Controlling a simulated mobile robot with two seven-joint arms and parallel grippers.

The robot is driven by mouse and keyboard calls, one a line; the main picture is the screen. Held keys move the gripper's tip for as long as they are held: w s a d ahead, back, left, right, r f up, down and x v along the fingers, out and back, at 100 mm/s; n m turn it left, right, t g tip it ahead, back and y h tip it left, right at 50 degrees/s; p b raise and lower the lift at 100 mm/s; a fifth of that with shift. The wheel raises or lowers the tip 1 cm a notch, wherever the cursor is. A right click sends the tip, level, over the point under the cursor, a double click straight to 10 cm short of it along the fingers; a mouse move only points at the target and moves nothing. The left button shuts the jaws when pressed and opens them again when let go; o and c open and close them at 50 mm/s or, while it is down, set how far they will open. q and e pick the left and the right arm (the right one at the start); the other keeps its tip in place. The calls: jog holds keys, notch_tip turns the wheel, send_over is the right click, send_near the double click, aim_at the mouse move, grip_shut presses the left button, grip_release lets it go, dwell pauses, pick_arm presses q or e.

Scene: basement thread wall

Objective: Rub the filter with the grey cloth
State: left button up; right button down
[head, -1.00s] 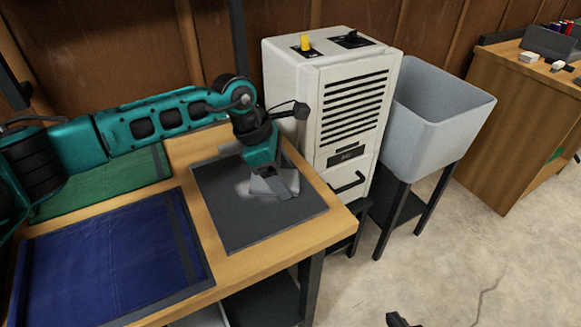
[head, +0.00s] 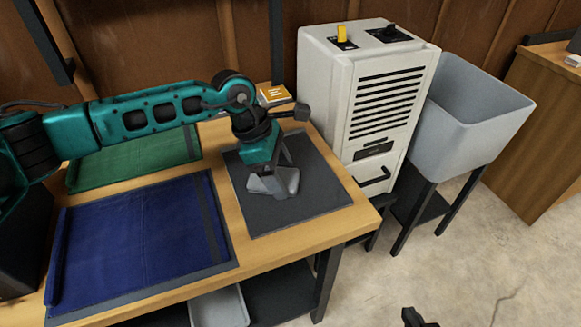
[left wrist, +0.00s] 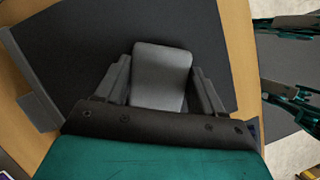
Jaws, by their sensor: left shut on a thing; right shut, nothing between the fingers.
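A dark grey flat panel (head: 300,210), which I take as the filter, lies on the wooden table near its right end. A grey bar (left wrist: 35,90) runs along one edge of it in the left wrist view. My left gripper (head: 272,185) points down over the panel's left part and is shut on the grey cloth (left wrist: 161,75). The cloth looks like a smooth pad between the fingers, low at the panel; its underside is hidden.
A blue panel (head: 135,230) and a green panel (head: 135,165) lie left on the table (head: 330,238). An orange box (head: 272,95) is behind my wrist. A white slatted machine (head: 350,90) and a grey tub (head: 470,110) stand right. Floor at lower right is clear.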

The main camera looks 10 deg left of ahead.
pick_arm(q)
jog(key=shift+s+a, duration=0.4)
jog(key=shift+a, duration=0.15)
jog(key=shift+r+p, duration=1.85)
jog(key=shift+r, duration=1.15)
jog(key=shift+r, duration=0.15)
notch_tip(320, 180, up, 3)
jog(key=shift+f+p, duration=0.1)
jog(key=shift+p, duration=0.8)
